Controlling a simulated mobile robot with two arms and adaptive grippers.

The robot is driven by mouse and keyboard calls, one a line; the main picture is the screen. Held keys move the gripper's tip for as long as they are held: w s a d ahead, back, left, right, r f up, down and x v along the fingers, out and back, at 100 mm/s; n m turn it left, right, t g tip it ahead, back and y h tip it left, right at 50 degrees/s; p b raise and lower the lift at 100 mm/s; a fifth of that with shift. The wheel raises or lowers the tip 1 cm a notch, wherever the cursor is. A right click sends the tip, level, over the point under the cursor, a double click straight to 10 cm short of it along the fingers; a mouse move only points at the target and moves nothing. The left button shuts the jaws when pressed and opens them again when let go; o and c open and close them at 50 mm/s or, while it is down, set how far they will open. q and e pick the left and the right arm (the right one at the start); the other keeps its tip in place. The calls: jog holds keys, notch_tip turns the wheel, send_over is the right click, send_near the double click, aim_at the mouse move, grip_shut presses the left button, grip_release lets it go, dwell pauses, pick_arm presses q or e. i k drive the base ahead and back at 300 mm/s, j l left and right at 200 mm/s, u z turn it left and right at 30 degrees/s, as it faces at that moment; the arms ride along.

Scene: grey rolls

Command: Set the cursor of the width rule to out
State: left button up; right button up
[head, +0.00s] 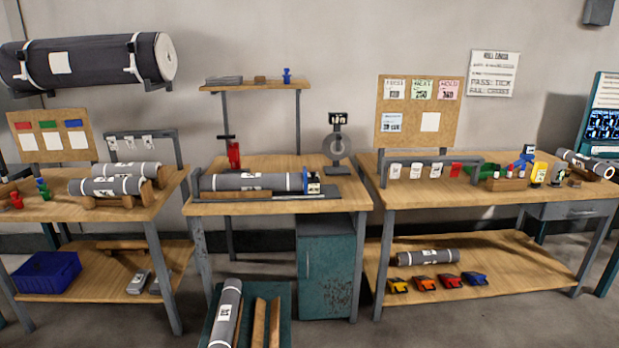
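On the middle bench (270,166), a grey roll (225,182) with white labels lies across a low fixture. A long dark strip (275,207) runs along the bench's front edge below the roll; it may be the width rule, but I cannot tell for sure. A small blue and white block (313,184) stands at the roll's right end, seemingly touching or very near it. I cannot tell whether this block is the cursor, and any markings on it are too small to read. Neither of my grippers is in view.
A red device (234,154) stands behind the roll and a dark ring stand (337,150) at the back right. The left bench (130,210) holds more rolls. The right bench (450,200) holds hanging tags and small containers. A floor tray (283,300) holds another roll.

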aim_at(311, 184)
jog(key=i+l+u, duration=0.3)
jog(key=i+l, duration=0.4)
jog(key=i, duration=0.25)
jog(key=i+l+u, duration=0.3)
jog(key=i+l, duration=0.6)
